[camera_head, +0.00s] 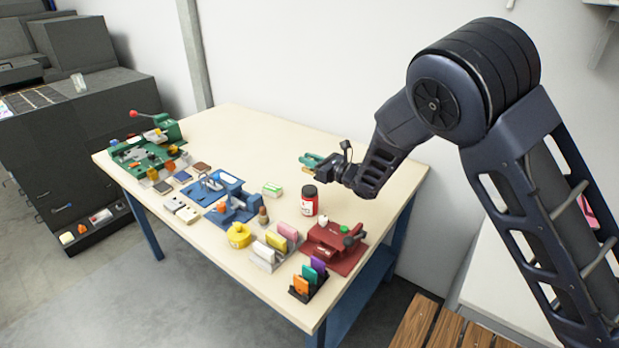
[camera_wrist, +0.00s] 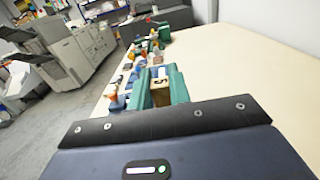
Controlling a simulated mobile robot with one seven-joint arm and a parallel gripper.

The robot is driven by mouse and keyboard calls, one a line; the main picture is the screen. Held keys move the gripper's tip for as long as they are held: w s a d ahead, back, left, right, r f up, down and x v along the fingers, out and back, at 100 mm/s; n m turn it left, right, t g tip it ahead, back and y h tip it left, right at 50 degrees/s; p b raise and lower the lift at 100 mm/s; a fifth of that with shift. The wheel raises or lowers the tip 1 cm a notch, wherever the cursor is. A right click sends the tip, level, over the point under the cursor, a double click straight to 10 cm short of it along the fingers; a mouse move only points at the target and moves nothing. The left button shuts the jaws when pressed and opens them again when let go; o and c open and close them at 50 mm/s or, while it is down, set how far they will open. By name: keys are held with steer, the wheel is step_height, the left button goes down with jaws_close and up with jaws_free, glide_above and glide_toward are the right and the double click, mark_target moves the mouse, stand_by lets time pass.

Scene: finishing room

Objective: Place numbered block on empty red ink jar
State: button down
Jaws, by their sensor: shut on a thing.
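My gripper (camera_head: 308,165) is at the end of my arm, raised above the back right part of the table. Its green fingers are shut on a small wooden block (camera_wrist: 160,86), which shows between them in the wrist view with a dark mark on its face; I cannot read the mark for certain. The block is not on the jar.
A dark red press (camera_head: 332,246) stands right of the jar, with a rack of coloured pieces (camera_head: 309,280) in front. The table's back (camera_head: 262,140) is clear.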

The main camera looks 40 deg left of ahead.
steer(key=shift+f, duration=3.25)
steer(key=shift+f, duration=0.2)
steer(key=c, duration=1.3)
jaws_free()
steer(key=shift+r, duration=0.1)
steer(key=shift+r, duration=0.15)
steer(key=d, duration=1.2)
